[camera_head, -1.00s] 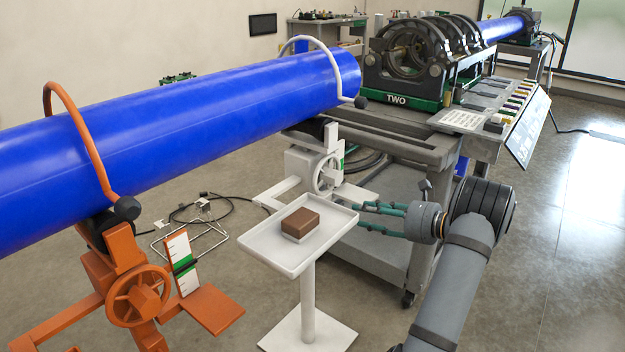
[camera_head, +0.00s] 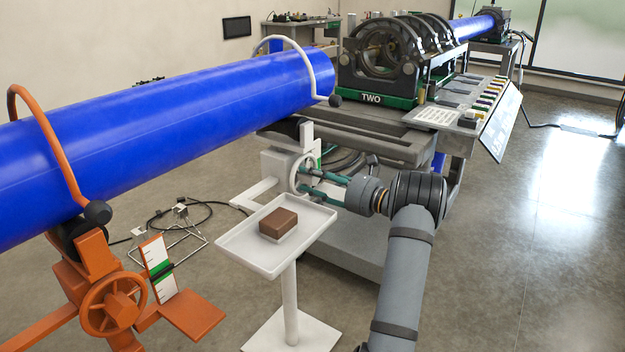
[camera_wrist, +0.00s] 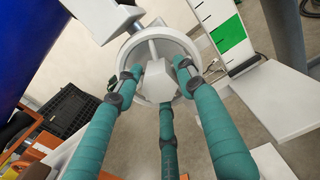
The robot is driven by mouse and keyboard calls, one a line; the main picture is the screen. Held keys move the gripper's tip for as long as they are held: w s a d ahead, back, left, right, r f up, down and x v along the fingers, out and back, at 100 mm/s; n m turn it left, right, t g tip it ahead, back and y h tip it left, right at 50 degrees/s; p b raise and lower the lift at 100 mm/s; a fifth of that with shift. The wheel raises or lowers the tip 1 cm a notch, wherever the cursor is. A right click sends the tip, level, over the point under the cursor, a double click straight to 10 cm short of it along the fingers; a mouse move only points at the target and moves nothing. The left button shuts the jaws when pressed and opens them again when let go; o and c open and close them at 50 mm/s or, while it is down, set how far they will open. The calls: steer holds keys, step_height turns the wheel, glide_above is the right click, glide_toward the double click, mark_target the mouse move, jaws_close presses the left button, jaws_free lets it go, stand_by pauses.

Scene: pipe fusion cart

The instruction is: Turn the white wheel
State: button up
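In the wrist view the wheel (camera_wrist: 158,84) faces me, with a rim and a blocky white hub. My gripper (camera_head: 307,182) has three teal fingers and reaches the wheel from the right. In the wrist view my gripper (camera_wrist: 157,72) has its fingers spread around the hub, two above and one below, within the rim's outline. Gaps seem to show between fingertips and hub; contact is unclear. The fingers partly hide the wheel in the head view.
A white tray table (camera_head: 262,262) with a brown block (camera_head: 278,223) stands just in front of the wheel. An orange stand with its own wheel (camera_head: 113,306) is at left. The grey fusion cart (camera_head: 400,150) is behind.

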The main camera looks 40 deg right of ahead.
steer(key=shift+w, duration=0.1)
steer(key=shift+c, duration=1.2)
steer(key=c, duration=0.7)
jaws_close()
